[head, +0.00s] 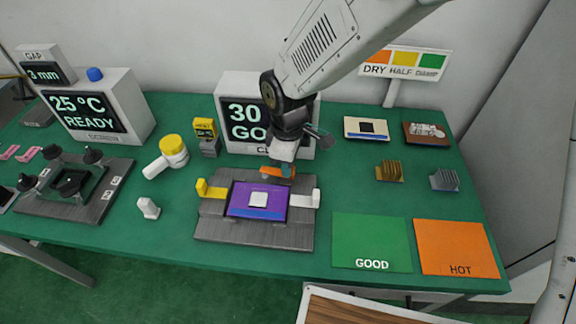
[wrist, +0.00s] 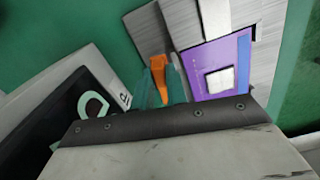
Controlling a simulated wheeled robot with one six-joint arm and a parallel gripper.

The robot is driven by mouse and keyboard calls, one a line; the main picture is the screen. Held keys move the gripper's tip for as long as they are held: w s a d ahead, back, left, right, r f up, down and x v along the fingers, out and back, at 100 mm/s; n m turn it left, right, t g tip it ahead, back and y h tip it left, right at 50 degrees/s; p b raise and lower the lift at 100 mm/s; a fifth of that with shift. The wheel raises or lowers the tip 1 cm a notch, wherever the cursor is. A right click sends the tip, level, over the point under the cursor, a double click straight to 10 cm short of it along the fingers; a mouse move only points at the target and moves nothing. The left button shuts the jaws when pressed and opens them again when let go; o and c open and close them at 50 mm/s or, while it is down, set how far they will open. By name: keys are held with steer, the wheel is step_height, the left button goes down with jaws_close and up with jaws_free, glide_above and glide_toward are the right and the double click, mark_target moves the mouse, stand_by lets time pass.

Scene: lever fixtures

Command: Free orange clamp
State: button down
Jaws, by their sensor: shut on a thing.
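The orange clamp (head: 277,172) is at the back edge of the grey metal fixture (head: 215,229), behind a purple board (head: 240,200) with a white square on it. My gripper (head: 284,166) comes down from above and is shut on the orange clamp. In the wrist view the orange clamp (wrist: 160,78) stands between my fingers (wrist: 163,92), beside the purple board (wrist: 218,66). My gripper hides part of the clamp, so I cannot tell whether it still touches the board.
A yellow clamp (head: 208,190) and a white clamp (head: 305,199) flank the board. A display reading 30 (head: 240,112) stands close behind my gripper. Green GOOD (head: 370,238) and orange HOT (head: 455,245) mats lie at right. A yellow-topped white tool (head: 172,152) lies left.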

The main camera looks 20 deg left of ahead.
steer(key=shift+w+n, duration=0.55)
steer(key=shift+n, duration=0.35)
steer(key=shift+a, duration=0.1)
steer(key=c, duration=1.4)
jaws_free()
step_height(320, 180, up, 8)
